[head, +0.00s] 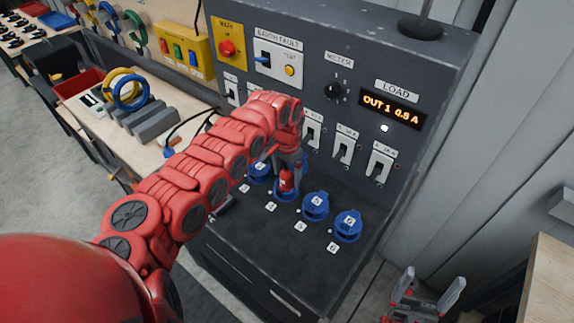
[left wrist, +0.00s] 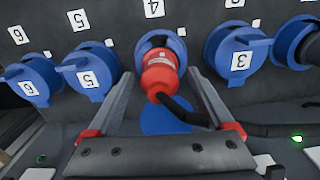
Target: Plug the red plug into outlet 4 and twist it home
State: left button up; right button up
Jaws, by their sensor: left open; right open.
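The red plug (left wrist: 160,72) sits in the blue outlet 4 (left wrist: 146,46), under the label 4 in the left wrist view, with its black cable trailing to the right. Whether it is fully seated or twisted cannot be told. In the head view the red plug (head: 286,180) stands upright in outlet 4 (head: 278,194), partly hidden. My left gripper (head: 288,163) is right over it. In the left wrist view its fingers (left wrist: 166,82) are open, one on each side of the plug, with gaps visible. My right gripper (head: 428,292) is open and empty at the lower right, away from the panel.
Outlet 5 (head: 315,206) and outlet 6 (head: 348,226) have lids and look empty. Outlet 3 (left wrist: 236,52) is close on the other side, with another blue connector beyond it. The load display (head: 392,109) reads OUT 1 0.8 A. A workbench stands left.

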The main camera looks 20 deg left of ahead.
pick_arm(q)
jog(key=shift+c, duration=0.2)
grip_shut()
jog(key=shift+m, duration=0.8)
jog(key=shift+b, duration=0.3)
jog(key=shift+m, duration=0.9)
jog(key=shift+m+b, duration=0.5)
jog(key=shift+m, duration=0.3)
